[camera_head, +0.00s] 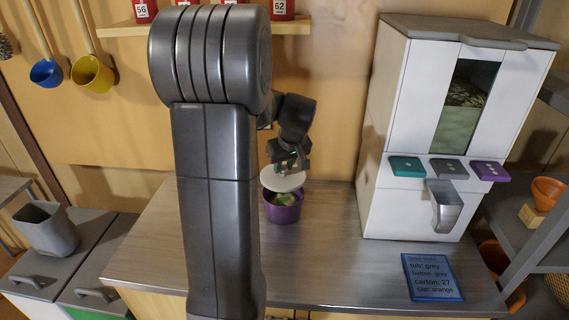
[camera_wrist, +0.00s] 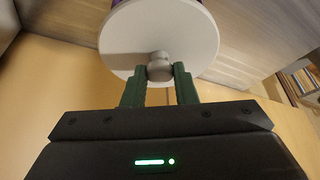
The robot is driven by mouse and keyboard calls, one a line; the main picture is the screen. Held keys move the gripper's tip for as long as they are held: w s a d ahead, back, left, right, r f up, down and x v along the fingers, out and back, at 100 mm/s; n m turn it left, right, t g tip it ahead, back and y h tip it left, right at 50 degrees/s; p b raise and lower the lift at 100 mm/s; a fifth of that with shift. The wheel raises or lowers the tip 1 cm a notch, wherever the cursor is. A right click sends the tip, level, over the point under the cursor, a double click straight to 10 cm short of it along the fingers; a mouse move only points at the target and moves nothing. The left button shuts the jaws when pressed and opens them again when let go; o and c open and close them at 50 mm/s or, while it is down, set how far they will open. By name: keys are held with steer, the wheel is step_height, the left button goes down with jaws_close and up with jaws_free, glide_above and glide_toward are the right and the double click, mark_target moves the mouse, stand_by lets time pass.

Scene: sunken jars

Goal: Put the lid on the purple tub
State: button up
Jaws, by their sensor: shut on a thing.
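The purple tub (camera_head: 284,212) stands on the counter in the head view, with something green and pale inside it. The white round lid (camera_head: 283,181) is above the tub, toward its back, and the tub's open front still shows. My gripper (camera_head: 287,164) is shut on the lid's grey knob. In the wrist view the lid (camera_wrist: 190,28) fills the top middle, and my gripper's green fingers (camera_wrist: 160,82) close on both sides of the knob (camera_wrist: 160,67). A sliver of purple tub (camera_wrist: 122,3) shows behind the lid. Whether lid and rim touch is unclear.
A white dispenser (camera_head: 410,150) with teal, grey and purple buttons stands right of the tub. A blue card (camera_head: 432,277) lies at the counter's front right. The counter (camera_head: 340,260) is clear between tub and card. A shelf (camera_head: 125,29) with red jars hangs behind.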

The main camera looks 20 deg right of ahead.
mark_target(285, 177)
steer(key=shift+f+b, duration=1.75)
steer(key=shift+f, duration=0.9)
steer(key=shift+f, duration=0.1)
steer(key=o, duration=1.1)
steer(key=shift+c, duration=0.2)
steer(key=v, duration=1.3)
steer(key=shift+r+b, duration=0.4)
